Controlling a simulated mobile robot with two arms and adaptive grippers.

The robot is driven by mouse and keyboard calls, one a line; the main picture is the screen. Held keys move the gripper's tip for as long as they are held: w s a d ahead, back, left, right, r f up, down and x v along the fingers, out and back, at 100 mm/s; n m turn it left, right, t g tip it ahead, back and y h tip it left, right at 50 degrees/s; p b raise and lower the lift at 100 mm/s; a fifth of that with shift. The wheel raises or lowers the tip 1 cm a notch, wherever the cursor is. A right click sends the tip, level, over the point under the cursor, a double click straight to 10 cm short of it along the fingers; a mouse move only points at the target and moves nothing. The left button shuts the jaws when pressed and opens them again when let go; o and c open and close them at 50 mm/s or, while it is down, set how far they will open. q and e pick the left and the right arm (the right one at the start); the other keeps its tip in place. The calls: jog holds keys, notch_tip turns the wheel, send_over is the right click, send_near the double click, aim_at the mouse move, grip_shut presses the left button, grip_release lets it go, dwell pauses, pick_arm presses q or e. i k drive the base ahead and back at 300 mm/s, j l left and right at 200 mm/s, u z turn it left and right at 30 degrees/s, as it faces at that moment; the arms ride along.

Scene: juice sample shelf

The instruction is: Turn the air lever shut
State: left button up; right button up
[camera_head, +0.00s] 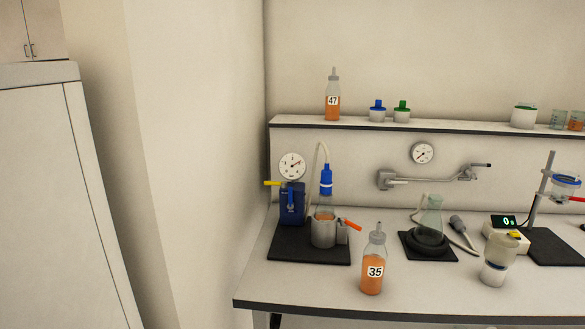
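Which lever is the air lever cannot be told for sure. A blue pump unit (292,205) with a round gauge (292,166) on top stands on a black mat at the bench's left. A yellow lever (272,183) points left from its upper side, roughly level. A metal cup (323,233) beside it holds a blue-capped bottle (326,180) with a tube. An orange lever (350,224) sticks out to the cup's right, tilted slightly down. Neither of my grippers is in view.
A bottle marked 35 (372,272) stands near the bench's front edge. A flask (430,222) sits on a black ring to the right. A wall pipe (430,177) runs behind. The shelf above holds a bottle marked 47 (333,104). The bench's front left is clear.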

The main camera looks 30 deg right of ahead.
aim_at(290, 206)
jog(key=i+l+z, duration=0.3)
jog(key=i+l, duration=0.15)
jog(key=i+l+z, duration=0.35)
jog(key=i, duration=0.25)
jog(key=k+j, duration=0.1)
jog(key=k, duration=0.3)
jog(key=k+j, duration=0.1)
jog(key=k, duration=0.3)
jog(key=l+u, duration=0.05)
